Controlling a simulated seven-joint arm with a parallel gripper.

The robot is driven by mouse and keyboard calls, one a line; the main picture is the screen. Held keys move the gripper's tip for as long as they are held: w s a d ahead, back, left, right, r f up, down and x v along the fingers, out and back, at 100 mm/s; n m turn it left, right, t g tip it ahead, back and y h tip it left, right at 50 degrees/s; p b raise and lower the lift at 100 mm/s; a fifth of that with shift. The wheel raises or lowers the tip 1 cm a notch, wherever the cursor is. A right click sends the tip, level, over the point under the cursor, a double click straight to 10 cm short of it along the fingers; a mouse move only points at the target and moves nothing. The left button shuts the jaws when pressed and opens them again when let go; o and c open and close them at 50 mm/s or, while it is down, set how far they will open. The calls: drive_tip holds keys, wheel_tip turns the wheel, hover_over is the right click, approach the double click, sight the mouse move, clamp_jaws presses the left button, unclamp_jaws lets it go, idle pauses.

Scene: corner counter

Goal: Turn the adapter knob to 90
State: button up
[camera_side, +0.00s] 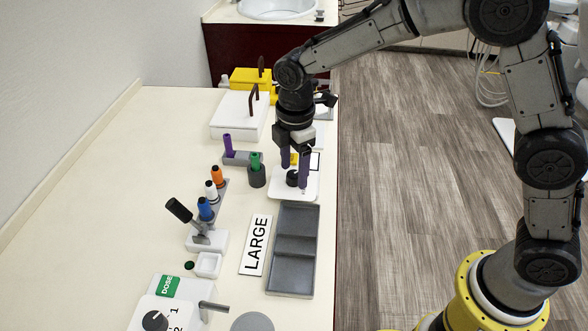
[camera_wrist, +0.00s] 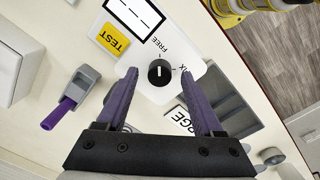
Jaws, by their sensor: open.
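A small black round knob (camera_wrist: 159,73) sits on a white panel (camera_wrist: 190,48) in the wrist view, with a short white pointer line that runs about up and down the picture. The panel reads FREE above the knob and has a partly hidden label to its right; I see no 90 mark. In the side view the knob (camera_side: 292,178) and panel (camera_side: 310,192) lie near the counter's right edge. My gripper (camera_wrist: 158,76) is open, its purple fingers on either side of the knob with gaps between. Its fingers (camera_side: 295,174) are low at the panel in the side view.
A yellow TEST label (camera_wrist: 113,39) is beside the knob. A grey tray (camera_side: 293,251) and LARGE sign (camera_side: 256,245) lie in front. A green-capped holder (camera_side: 256,172) stands left. Another dial (camera_side: 155,320) is at the near end. The counter's left side is clear.

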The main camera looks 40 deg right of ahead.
drive_tip(key=shift+f, duration=0.5)
clamp_jaws()
